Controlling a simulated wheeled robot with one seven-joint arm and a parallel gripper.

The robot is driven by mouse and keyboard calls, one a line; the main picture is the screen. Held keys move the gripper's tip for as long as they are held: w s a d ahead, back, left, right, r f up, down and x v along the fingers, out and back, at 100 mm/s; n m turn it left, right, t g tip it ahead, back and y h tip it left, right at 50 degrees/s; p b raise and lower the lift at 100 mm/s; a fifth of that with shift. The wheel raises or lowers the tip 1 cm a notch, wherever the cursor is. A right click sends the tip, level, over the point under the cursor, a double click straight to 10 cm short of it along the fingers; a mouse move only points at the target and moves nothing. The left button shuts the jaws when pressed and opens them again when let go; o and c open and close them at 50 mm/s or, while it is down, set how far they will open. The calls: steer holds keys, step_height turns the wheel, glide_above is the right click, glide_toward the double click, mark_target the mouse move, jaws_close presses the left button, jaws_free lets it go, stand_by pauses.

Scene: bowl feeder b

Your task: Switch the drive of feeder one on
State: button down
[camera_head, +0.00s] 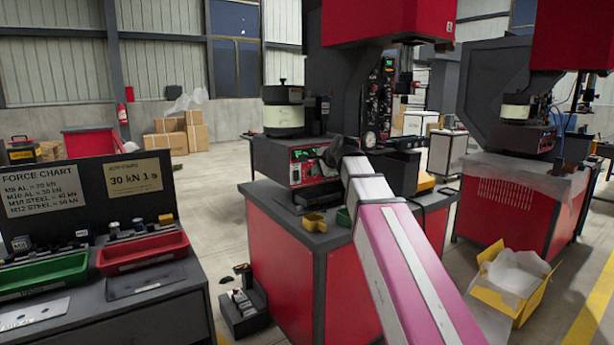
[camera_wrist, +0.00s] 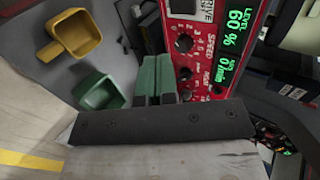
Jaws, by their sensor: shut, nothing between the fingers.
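A red drive control panel (camera_head: 307,170) is on the front of a dark box on the red bench, below a cream bowl feeder (camera_head: 283,117). The panel (camera_wrist: 212,62) shows closely in the wrist view, tilted, with "DRIVE" lettering, a speed knob (camera_wrist: 184,43), smaller knobs and green displays reading 60 % and 0 /min. My gripper (camera_head: 334,155) is at the panel's right end in the head view. Its green fingers (camera_wrist: 156,62) are shut and empty, close beside the panel's edge; I cannot tell whether they touch it. The fingers may hide part of the panel. I cannot make out a feeder number.
A yellow scoop (camera_head: 314,222) and a green scoop (camera_head: 344,217) lie on the bench top by the panel. A second red machine (camera_head: 512,205) stands at right, an open yellow box (camera_head: 512,285) on the floor before it. Red (camera_head: 143,253) and green bins stand at left.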

mark_target(297, 176)
steer(key=x, duration=0.8)
steer(key=r+x, duration=0.1)
steer(key=x, duration=0.3)
steer(key=shift+w+a, duration=0.2)
steer(key=shift+w, duration=0.2)
steer(key=shift+w+a+f, duration=0.1)
steer(key=shift+w+a, duration=0.2)
steer(key=shift+w, duration=0.05)
steer(key=shift+w+a, duration=0.1)
steer(key=shift+w, duration=0.05)
steer(key=shift+w+r, duration=0.1)
steer(key=shift+r, duration=0.75)
